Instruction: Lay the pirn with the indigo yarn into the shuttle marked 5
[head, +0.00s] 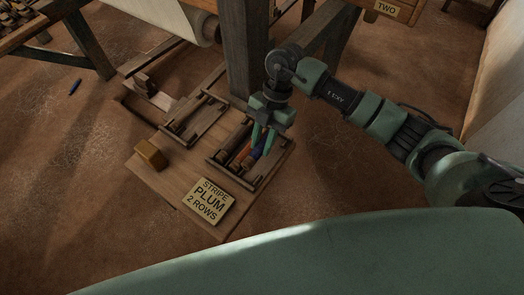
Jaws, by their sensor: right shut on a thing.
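My right gripper (262,143) points down over the right-hand wooden tray (220,161). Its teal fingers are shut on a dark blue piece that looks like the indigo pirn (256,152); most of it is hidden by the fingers. I cannot tell whether it touches the tray. An orange-brown pirn (242,153) lies in the tray just left of the fingers. A second wooden tray or frame (190,118) stands to the left with dark long pieces in it. No number 5 is legible, so I cannot tell which piece is that shuttle. My left gripper is out of view.
The trays stand on a low board (165,185) with a yellow-brown block (150,154) and a card reading "STRIPE PLUM 2 ROWS" (209,201). A loom post (247,50) rises close behind. A small blue thing (75,86) lies on open floor at left.

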